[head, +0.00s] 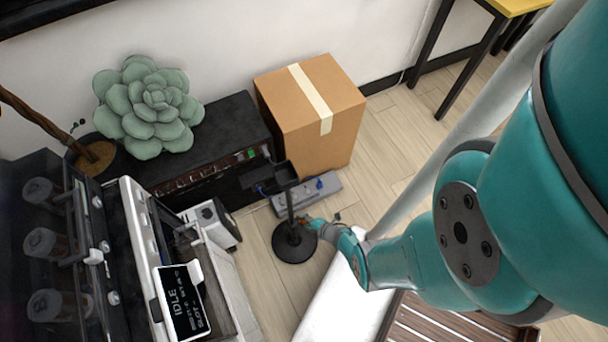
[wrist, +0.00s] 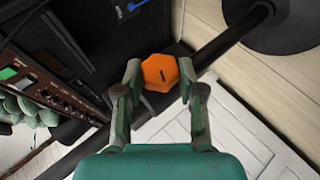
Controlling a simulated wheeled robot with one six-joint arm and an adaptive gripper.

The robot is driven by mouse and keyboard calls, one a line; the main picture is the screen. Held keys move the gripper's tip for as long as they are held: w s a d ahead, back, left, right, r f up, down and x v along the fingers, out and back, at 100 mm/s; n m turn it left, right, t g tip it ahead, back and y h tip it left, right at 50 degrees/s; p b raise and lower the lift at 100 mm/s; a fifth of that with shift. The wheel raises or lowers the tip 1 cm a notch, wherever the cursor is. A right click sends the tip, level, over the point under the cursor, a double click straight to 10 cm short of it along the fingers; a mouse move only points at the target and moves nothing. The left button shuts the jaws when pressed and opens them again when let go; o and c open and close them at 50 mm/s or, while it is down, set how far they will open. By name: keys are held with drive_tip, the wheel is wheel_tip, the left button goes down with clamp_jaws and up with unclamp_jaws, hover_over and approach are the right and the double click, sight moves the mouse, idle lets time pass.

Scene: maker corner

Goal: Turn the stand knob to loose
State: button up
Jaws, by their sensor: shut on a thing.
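The stand knob (wrist: 159,73) is an orange faceted knob with a dark line mark on its face, seen in the wrist view. My gripper (wrist: 160,82) has one finger on each side of the knob and is shut on it. The stand has a black pole (wrist: 232,32) and a round black base (wrist: 285,22). In the head view the stand's base (head: 294,243) rests on the floor with the pole upright and a dark tray (head: 277,176) at its top. My gripper (head: 308,224) reaches the pole from the right there; the knob is mostly hidden.
A cardboard box (head: 313,110) and a grey power strip (head: 307,193) are behind the stand. A black cabinet (head: 225,130) stands at the back left. A machine with an IDLE screen (head: 182,303) is at the left. Wooden floor (head: 385,150) is clear behind my arm.

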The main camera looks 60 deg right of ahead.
sight(304, 221)
drive_tip(key=shift+a, duration=0.1)
drive_tip(key=o, duration=1.1)
drive_tip(key=shift+o, duration=0.2)
drive_tip(key=shift+r, duration=0.1)
drive_tip(key=shift+r, duration=4.9)
